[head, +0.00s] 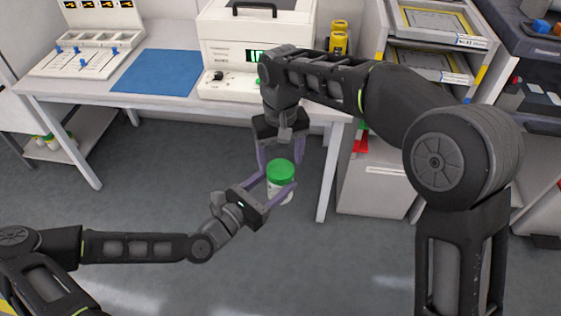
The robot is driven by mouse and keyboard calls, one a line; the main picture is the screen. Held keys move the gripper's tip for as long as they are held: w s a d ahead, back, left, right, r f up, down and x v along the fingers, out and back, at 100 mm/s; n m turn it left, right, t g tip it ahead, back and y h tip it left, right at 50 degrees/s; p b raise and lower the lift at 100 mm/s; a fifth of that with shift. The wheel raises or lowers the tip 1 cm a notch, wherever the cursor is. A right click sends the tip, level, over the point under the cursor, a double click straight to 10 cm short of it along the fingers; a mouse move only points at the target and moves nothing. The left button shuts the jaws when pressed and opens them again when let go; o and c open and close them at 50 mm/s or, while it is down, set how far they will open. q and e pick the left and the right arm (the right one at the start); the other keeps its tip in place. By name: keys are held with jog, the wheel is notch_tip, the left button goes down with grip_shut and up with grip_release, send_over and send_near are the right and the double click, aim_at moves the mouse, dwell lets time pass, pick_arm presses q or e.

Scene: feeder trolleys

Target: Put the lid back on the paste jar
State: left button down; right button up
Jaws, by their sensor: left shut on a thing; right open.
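The paste jar (275,191) is a white jar held upright in the air in front of the table. My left gripper (279,183) is shut on its body, with one finger crossing in front. The green lid (281,170) sits on top of the jar; I cannot tell whether it is screwed tight or only resting. My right gripper (281,157) comes from above, pointing down, open, with its fingers apart on either side just above and behind the lid. It holds nothing that I can see.
The white table (160,96) behind carries a blue mat (155,72), a white machine (226,52) and a parts tray (80,60). A shelf trolley (432,52) is at the right. The floor below the jar is clear.

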jog(key=shift+c, duration=0.2)
jog(key=c, duration=1.1)
jog(key=shift+f, duration=0.45)
jog(key=shift+c, duration=0.2)
jog(key=shift+f, duration=0.35)
jog(key=shift+r, duration=2.05)
